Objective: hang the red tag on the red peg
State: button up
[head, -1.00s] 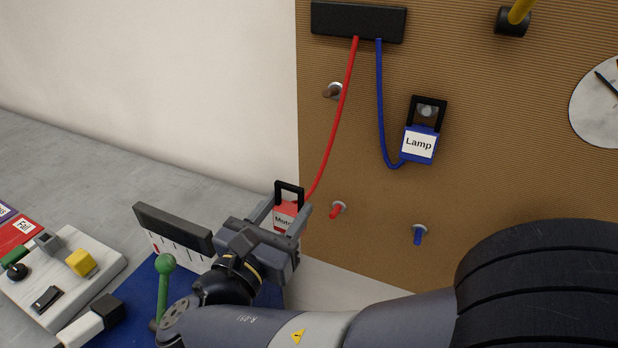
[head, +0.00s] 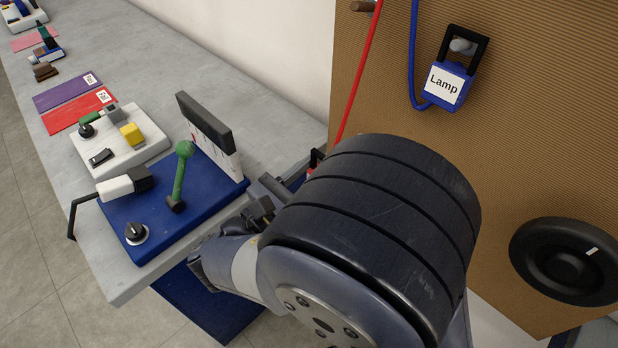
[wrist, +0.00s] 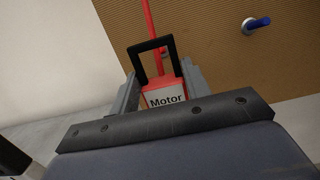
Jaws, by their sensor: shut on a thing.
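My gripper (wrist: 158,92) is shut on the red tag (wrist: 165,98), which is labelled "Motor" and has a black loop handle on top. The tag is in the wrist view between the two fingers, in front of the brown board. Its red cord (head: 362,75) runs upward. In the head view my arm hides most of the gripper and tag; only a small piece of the tag (head: 311,170) shows. A blue peg (wrist: 258,23) sticks out of the board at the upper right of the wrist view.
A blue "Lamp" tag (head: 447,82) hangs on a grey peg (head: 461,46) on the board (head: 510,130). A black wheel (head: 566,258) is at the board's lower right. The grey bench (head: 225,85) at left holds a blue base (head: 160,215) with a green-knobbed lever (head: 182,170).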

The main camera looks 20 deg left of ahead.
jog(key=shift+w+d, duration=0.2)
jog(key=shift+w, duration=0.3)
jog(key=shift+w, duration=0.1)
jog(key=shift+x, duration=1)
jog(key=shift+w+d+p, duration=0.15)
jog(key=shift+w+p, duration=0.15)
jog(key=shift+p, duration=0.2)
jog(key=shift+f+p+x, duration=0.15)
jog(key=shift+p+x, duration=0.05)
jog(key=shift+x, duration=1.05)
jog(key=shift+f+p+x, duration=0.1)
jog(key=shift+p+x, duration=0.05)
jog(key=shift+x, duration=1.05)
jog(key=shift+w+d, duration=0.1)
jog(key=shift+w, duration=0.2)
jog(key=shift+c, duration=0.3)
jog(key=shift+w+f, duration=0.1)
jog(key=shift+w+d+f+b, duration=0.1)
jog(key=shift+d+f+b, duration=0.05)
jog(key=shift+f+b, duration=0.5)
